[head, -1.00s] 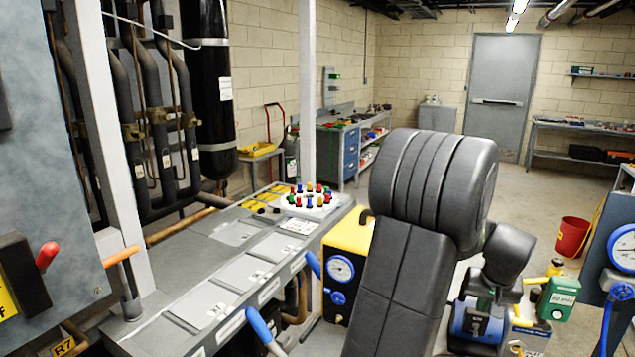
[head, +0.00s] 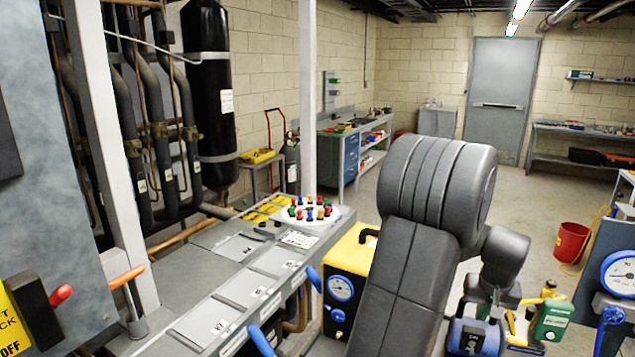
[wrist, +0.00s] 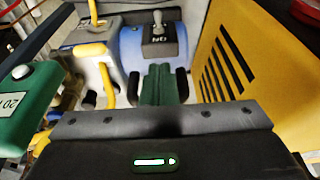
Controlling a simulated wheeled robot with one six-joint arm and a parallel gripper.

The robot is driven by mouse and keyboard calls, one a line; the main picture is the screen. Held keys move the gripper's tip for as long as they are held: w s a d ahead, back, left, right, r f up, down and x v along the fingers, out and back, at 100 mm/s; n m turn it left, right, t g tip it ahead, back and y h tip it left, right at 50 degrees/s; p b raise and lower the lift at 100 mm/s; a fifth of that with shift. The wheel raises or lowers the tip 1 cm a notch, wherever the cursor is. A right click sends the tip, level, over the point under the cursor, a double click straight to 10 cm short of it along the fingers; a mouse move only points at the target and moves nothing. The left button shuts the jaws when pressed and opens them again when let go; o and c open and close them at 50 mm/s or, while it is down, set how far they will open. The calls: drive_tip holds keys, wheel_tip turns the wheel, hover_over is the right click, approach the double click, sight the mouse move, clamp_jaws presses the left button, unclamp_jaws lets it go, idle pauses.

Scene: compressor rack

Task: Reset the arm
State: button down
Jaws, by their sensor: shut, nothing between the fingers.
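My arm (head: 410,290) is dark grey, and it rises bent in front of the head camera and folds down at the right. My gripper (wrist: 159,84) shows in the wrist view as green fingers close together, with nothing held between them. It points towards a blue machine (wrist: 203,50), without clear contact.
A yellow machine with a gauge (head: 352,268) stands close to the arm's left; its slotted yellow side (wrist: 245,60) fills the wrist view's right. A green container (head: 551,321) is at the right. A grey bench (head: 210,262) runs along the left. Open floor leads to the door (head: 501,90).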

drive_tip(key=shift+f, duration=0.1)
drive_tip(key=b+x, duration=0.2)
drive_tip(key=x, duration=0.1)
drive_tip(key=shift+s+a+f, duration=0.1)
drive_tip(key=shift+s, duration=0.05)
drive_tip(key=shift+f+b, duration=0.4)
drive_tip(key=shift+b, duration=0.5)
drive_tip(key=t+b, duration=0.1)
drive_tip(key=b, duration=0.2)
drive_tip(key=shift+s+t, duration=0.3)
drive_tip(key=shift+s+a+t+h+b, duration=0.15)
drive_tip(key=shift+t+h+b, duration=0.15)
drive_tip(key=shift+b, duration=0.7)
